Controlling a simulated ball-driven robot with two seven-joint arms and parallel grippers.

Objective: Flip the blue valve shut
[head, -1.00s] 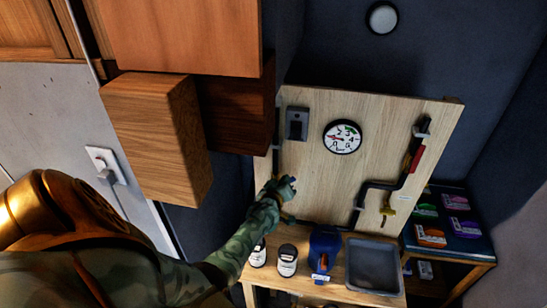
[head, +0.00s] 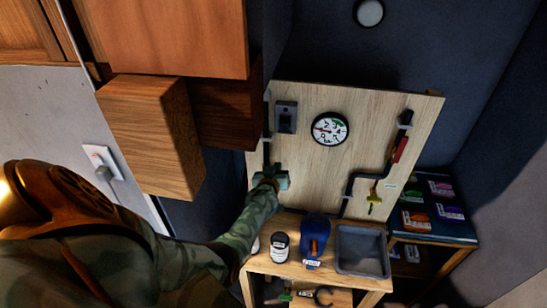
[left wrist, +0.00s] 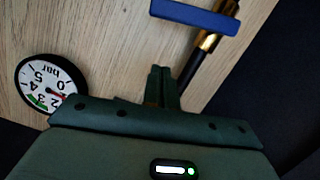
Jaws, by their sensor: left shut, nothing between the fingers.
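The blue valve handle (left wrist: 195,15) is a flat bar at the top of the left wrist view, by a brass fitting on a black pipe. It lies across the pipe, close to a right angle. My left gripper (head: 270,177) is at the left side of the wooden panel (head: 300,165) in the head view and hides the blue handle there. In the left wrist view its green fingers (left wrist: 160,76) are shut and empty, below the handle in the picture with a gap between. My right gripper is not in view.
The panel holds a round pressure gauge (head: 330,129), a grey switch (head: 286,117), a red handle (head: 401,150) and a yellow valve (head: 374,198). A grey tray (head: 362,250), a blue container (head: 314,238) and a jar (head: 280,247) stand below. Wooden cabinets (head: 150,135) hang left.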

